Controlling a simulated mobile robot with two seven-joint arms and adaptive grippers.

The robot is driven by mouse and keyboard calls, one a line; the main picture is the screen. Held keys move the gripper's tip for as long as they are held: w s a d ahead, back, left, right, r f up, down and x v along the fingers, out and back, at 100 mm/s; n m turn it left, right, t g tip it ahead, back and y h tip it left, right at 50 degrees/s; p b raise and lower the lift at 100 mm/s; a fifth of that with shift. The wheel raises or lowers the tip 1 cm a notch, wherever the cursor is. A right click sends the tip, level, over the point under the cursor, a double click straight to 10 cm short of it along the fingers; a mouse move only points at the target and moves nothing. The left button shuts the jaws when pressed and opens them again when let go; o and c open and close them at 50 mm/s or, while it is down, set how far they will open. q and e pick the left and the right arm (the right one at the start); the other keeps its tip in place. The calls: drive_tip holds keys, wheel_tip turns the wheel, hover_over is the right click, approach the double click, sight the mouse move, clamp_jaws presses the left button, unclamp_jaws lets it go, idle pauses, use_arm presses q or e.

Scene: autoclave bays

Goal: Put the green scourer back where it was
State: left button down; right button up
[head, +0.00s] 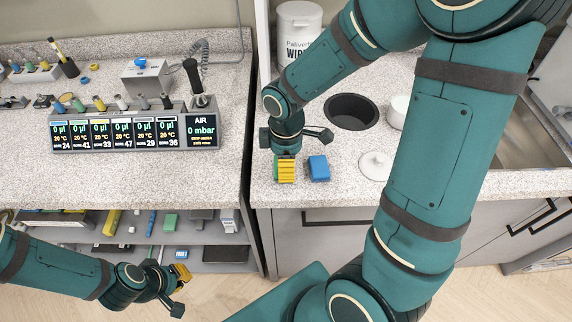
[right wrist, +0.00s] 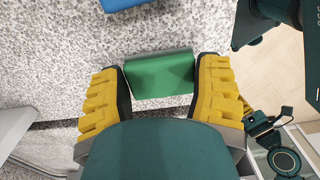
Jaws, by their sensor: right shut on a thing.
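The green scourer (right wrist: 160,75) sits between the yellow fingers of my right gripper (right wrist: 164,84) in the right wrist view. My right gripper (head: 285,171) is shut on it, at the front left of the right counter; in the head view a sliver of green shows beside the yellow finger. I cannot tell whether the scourer touches the counter. A blue block (head: 319,168) lies just to the right, apart from the gripper; its edge shows in the right wrist view (right wrist: 122,3). My left gripper (head: 179,275) hangs low at the left, in front of the shelves; its jaw opening is unclear.
The right counter (head: 330,194) holds a dark round opening (head: 351,111), a white lid (head: 375,166), a white bowl (head: 398,112) and a wipes tub (head: 298,28). A gap parts it from the left counter with its display unit (head: 134,132). Shelves below hold several small items.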

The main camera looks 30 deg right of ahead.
drive_tip(key=shift+f, duration=0.4)
drive_tip(key=shift+f, duration=0.2)
drive_tip(key=o, duration=1)
drive_tip(key=shift+r, duration=0.1)
wheel_tip(320, 180, up, 12)
drive_tip(key=p, duration=0.3)
drive_tip(key=shift+w+r, duration=0.1)
drive_tip(key=shift+w, duration=0.05)
